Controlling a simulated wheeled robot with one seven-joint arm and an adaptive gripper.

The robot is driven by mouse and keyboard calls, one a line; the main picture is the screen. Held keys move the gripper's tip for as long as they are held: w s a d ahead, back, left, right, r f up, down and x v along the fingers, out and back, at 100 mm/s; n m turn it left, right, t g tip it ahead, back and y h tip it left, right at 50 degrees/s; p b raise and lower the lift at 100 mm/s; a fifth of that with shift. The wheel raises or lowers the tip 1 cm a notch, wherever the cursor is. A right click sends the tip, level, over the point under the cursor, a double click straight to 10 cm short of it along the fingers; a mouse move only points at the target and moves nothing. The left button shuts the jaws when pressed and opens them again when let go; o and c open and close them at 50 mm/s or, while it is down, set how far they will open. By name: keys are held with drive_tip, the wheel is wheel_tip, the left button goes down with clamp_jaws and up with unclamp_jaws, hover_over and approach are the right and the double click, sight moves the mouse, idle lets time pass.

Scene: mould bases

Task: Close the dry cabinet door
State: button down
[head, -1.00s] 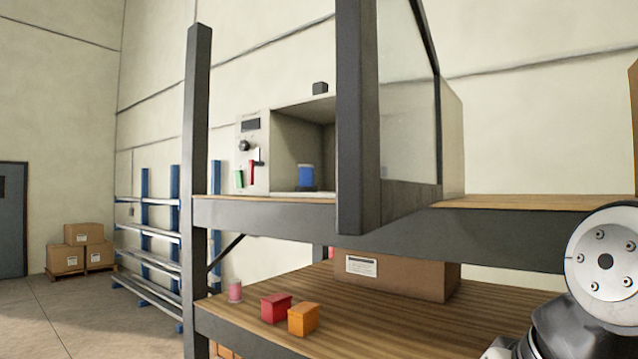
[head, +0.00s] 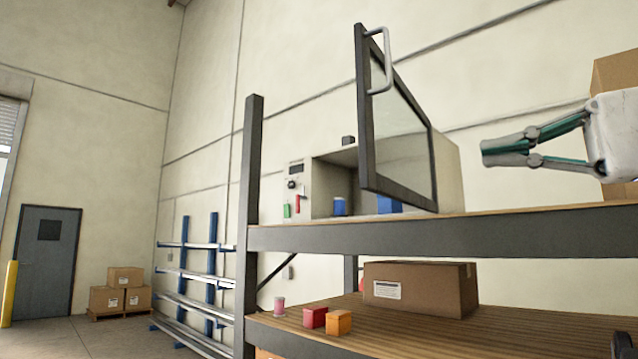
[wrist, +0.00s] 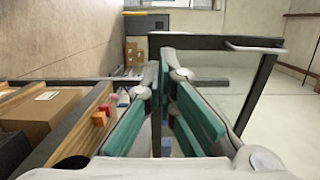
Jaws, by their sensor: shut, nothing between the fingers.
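The dry cabinet (head: 452,178) stands on the upper shelf, a pale box with a dark-framed glass door (head: 405,135). The door stands wide open, swung out toward me, so part of the interior shows at its left. A grey bar handle (head: 379,62) is on the door's free edge; it also shows at the upper right of the wrist view (wrist: 254,47). My gripper (head: 484,152) is shut and empty, right of the door in the head view, pointing left and apart from it. In the wrist view its green-padded fingers (wrist: 165,62) overlap part of the door frame.
Inside the cabinet are a blue container (head: 340,206) and a blue item seen beside the door's lower edge (head: 389,205). A rack post (head: 249,190) stands left of the cabinet. A carton (head: 425,288) and small red and orange boxes (head: 338,322) sit on the lower shelf.

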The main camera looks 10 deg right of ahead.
sight(369, 172)
drive_tip(key=p+x, duration=0.2)
drive_tip(key=x, duration=1.1)
drive_tip(key=shift+w+a+f, duration=0.1)
drive_tip(key=shift+w+a, duration=0.15)
drive_tip(key=shift+a, duration=0.05)
